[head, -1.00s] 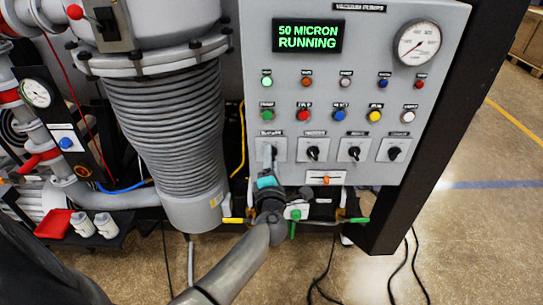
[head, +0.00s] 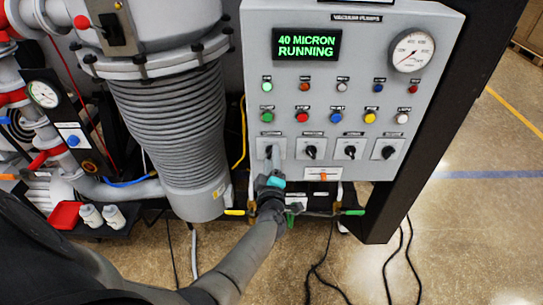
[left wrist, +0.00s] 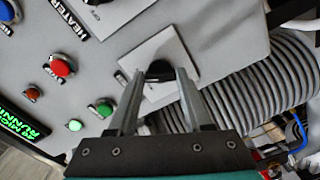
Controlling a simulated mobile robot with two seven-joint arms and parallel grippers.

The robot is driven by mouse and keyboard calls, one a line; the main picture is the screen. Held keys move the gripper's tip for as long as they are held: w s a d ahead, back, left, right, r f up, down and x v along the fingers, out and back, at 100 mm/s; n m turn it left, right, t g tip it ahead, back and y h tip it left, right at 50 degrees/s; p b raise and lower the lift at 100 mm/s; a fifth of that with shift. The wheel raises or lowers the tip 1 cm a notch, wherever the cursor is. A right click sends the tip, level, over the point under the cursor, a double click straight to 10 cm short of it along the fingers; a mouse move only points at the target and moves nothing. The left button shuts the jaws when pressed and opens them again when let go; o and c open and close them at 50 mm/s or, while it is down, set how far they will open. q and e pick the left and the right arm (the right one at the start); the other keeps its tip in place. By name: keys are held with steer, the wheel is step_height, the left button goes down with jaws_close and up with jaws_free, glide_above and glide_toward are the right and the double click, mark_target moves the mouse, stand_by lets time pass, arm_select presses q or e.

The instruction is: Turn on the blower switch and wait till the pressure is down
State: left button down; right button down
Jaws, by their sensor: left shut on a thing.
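The blower switch is the leftmost black rotary knob of the bottom row on the grey control panel (head: 345,75). My left gripper (head: 272,160) reaches up from below to this switch and covers most of it in the head view. In the left wrist view, the two fingers of the gripper (left wrist: 158,78) are closed around the black blower knob (left wrist: 157,69) on its pale square plate. The green display (head: 306,46) reads "40 MICRON RUNNING". A round pressure gauge (head: 412,52) sits at the panel's upper right. My right gripper is not in view.
Three more black knobs, one of them here (head: 350,152), sit right of the switch, with rows of coloured buttons above. Green-handled (head: 352,212) and yellow-handled valves lie below the panel. A ribbed grey hose (head: 170,125) stands left. Black cables lie on the floor.

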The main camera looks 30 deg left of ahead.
arm_select(q)
steer(key=shift+f+m, duration=0.1)
steer(key=shift+m, duration=0.4)
steer(key=shift+c, duration=1.6)
jaws_free()
steer(key=p+v, duration=0.5)
steer(key=v, duration=1)
steer(key=shift+s, duration=0.15)
